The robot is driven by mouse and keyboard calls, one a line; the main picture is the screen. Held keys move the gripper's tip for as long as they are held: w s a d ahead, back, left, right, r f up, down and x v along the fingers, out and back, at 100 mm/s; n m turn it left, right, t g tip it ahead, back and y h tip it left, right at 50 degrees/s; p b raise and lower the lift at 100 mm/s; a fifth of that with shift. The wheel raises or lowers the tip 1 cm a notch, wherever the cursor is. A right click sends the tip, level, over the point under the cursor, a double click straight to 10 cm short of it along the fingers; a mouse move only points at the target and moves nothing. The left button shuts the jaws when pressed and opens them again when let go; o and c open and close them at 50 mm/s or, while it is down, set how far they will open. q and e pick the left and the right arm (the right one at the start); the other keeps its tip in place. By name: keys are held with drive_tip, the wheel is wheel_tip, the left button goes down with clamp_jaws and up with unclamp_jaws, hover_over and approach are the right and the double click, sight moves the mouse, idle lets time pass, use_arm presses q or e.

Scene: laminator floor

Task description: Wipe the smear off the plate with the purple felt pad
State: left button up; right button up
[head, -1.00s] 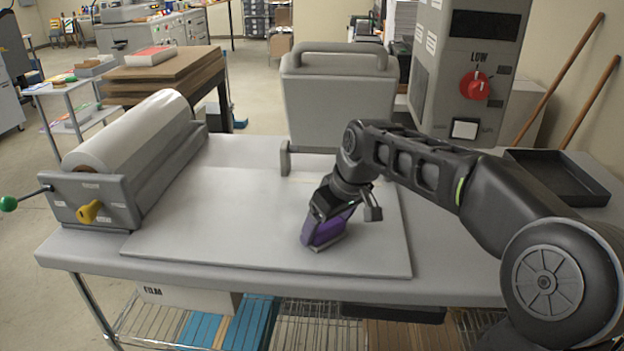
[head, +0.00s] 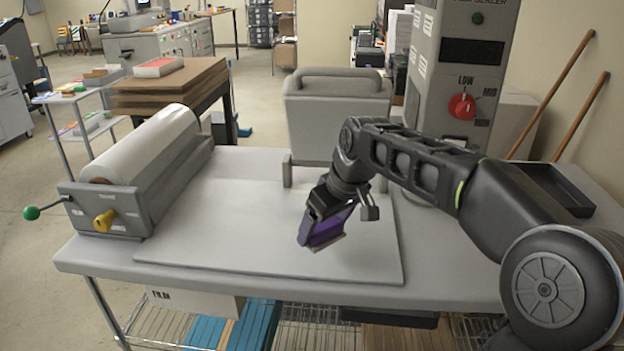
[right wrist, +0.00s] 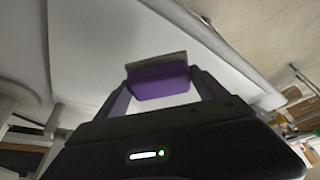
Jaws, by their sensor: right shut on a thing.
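The purple felt pad (head: 325,229) is held in my right gripper (head: 328,222), which is shut on it over the right half of the plate. The pad is tilted, and I cannot tell whether it touches the surface. The pad also shows between the fingers in the right wrist view (right wrist: 158,82). The plate (head: 230,230) is a pale flat sheet on the table. I see no clear smear on its visible part; the arm and pad hide some of it. My left gripper is not in view.
A roll of film in a grey holder (head: 140,175) with a yellow knob stands at the left of the table (head: 440,285). A grey machine with a handle (head: 338,115) stands behind the plate. A control box with a red dial (head: 461,107) and a black tray (head: 552,190) are at right.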

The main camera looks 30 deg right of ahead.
drive_tip(key=shift+r+p, duration=0.75)
drive_tip(key=shift+r, duration=0.5)
drive_tip(key=shift+f, duration=0.1)
